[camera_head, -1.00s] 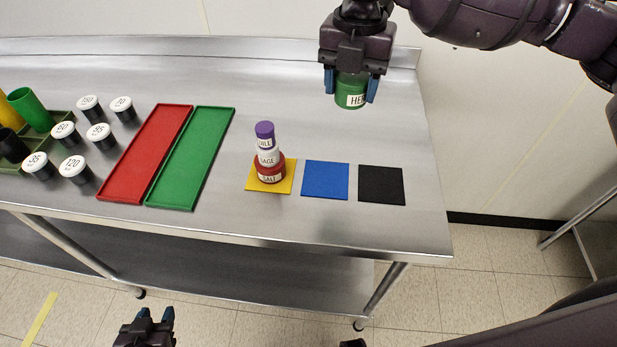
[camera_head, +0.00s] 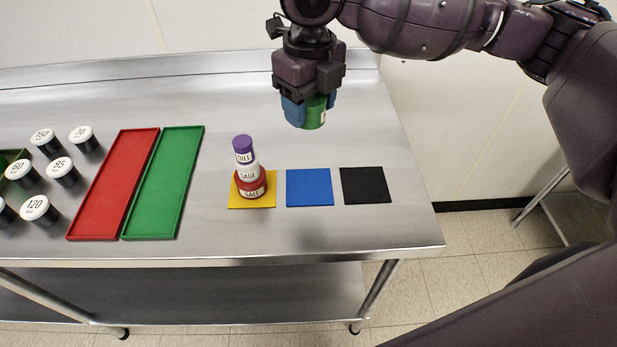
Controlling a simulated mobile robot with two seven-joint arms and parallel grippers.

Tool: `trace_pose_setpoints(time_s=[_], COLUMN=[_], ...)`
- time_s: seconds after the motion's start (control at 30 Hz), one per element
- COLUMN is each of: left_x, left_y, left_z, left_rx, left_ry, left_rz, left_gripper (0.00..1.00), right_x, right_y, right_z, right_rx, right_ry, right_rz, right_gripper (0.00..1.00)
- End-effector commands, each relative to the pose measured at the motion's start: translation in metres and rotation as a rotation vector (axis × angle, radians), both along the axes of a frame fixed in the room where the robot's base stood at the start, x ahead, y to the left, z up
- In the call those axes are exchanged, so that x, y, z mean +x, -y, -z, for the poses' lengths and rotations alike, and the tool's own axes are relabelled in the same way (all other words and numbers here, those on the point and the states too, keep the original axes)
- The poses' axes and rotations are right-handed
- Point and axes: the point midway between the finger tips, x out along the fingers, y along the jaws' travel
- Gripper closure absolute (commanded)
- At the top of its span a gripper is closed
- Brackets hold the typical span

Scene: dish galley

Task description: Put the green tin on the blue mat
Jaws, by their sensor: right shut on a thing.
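My right gripper (camera_head: 308,108) is shut on the green tin (camera_head: 316,113) and holds it in the air above the back part of the steel table. The tin is partly hidden by the gripper's blue fingers. The blue mat (camera_head: 309,188) lies flat and empty on the table, nearer the front edge than the gripper. My left gripper does not show.
A stack of a red tin (camera_head: 251,184), a white tin (camera_head: 249,172) and a purple tin (camera_head: 243,148) stands on the yellow mat (camera_head: 238,203), left of the blue mat. The black mat (camera_head: 365,186) is empty. Red (camera_head: 112,190) and green (camera_head: 163,190) trays and several white-lidded jars (camera_head: 64,171) stand further left.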

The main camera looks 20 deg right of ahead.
Motion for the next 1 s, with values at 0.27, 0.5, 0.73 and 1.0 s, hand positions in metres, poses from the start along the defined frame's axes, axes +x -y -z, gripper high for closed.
trace_pose_setpoints(time_s=[0.27, 0.5, 0.73, 1.0], left_x=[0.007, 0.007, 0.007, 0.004], left_y=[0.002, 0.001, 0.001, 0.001], left_z=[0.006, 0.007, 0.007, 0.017], left_rx=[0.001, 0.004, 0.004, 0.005], left_ry=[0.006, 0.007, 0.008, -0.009], left_rz=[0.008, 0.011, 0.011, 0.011], left_gripper=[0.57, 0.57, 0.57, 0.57], right_x=[0.000, 0.000, 0.000, 0.000], right_y=[0.000, 0.000, 0.000, 0.000], right_z=[0.065, 0.106, 0.117, 0.155], right_rx=[0.000, 0.001, 0.000, -0.001], right_ry=[-0.007, -0.005, -0.002, -0.006], right_rz=[0.002, 0.002, 0.002, 0.002], right_gripper=[0.73, 0.73, 0.73, 0.73])
